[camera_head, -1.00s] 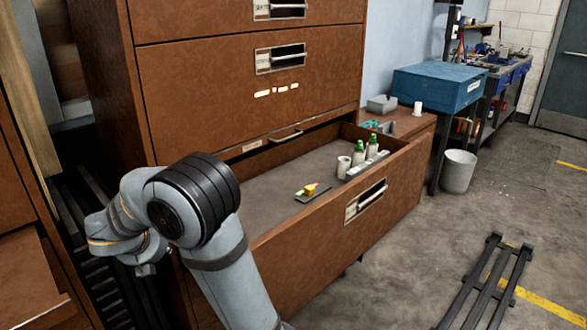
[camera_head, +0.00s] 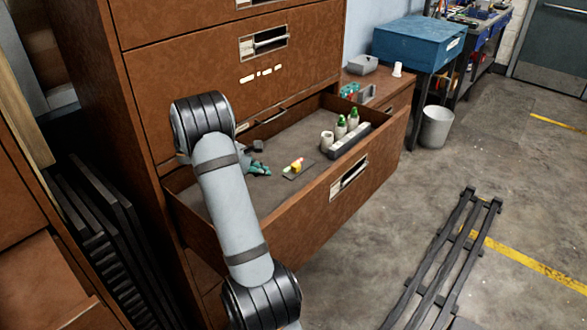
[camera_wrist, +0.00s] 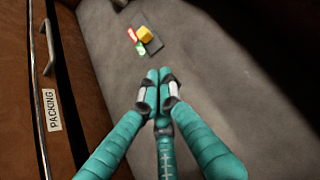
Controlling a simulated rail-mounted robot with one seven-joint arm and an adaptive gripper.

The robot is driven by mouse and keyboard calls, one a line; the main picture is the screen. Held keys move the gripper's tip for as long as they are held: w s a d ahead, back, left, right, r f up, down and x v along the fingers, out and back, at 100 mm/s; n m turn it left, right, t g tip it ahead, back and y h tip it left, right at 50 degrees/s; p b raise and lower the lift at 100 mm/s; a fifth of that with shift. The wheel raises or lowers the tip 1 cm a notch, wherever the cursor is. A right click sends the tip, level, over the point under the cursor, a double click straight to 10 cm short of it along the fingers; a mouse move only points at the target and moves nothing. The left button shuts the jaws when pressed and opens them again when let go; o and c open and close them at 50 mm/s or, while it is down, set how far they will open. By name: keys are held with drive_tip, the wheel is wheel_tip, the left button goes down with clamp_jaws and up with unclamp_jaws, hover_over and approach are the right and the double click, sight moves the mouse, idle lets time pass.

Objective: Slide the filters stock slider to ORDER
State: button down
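A small dark plate (camera_wrist: 153,45) lies on the drawer floor with a yellow block (camera_wrist: 145,33) on it and a red and a green patch (camera_wrist: 139,49) along one side. I take this to be the stock slider; its lettering is too small to read. The plate also shows in the head view (camera_head: 291,174), right of my gripper (camera_head: 260,169). In the wrist view, my gripper's teal fingers (camera_wrist: 158,77) are drawn together at the tips with nothing between them. They are apart from the plate, below it in the picture.
The open drawer (camera_head: 330,187) has high brown walls around its floor. A white cup (camera_head: 327,139), green-topped bottles (camera_head: 341,127) and a grey bar (camera_head: 349,141) stand at its right end. A PACKING label (camera_wrist: 51,110) marks the cabinet front beside my gripper. The drawer floor between is clear.

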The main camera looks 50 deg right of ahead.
idle(0.3)
approach(294, 173)
drive_tip(key=f, duration=0.3)
drive_tip(key=shift+s+f+p, duration=0.2)
drive_tip(key=shift+f+p, duration=0.1)
drive_tip(key=shift+f, duration=0.05)
drive_tip(key=shift+d+r+p, duration=0.15)
drive_tip(key=shift+d+p, duration=0.45)
drive_tip(key=shift+d, duration=1.3)
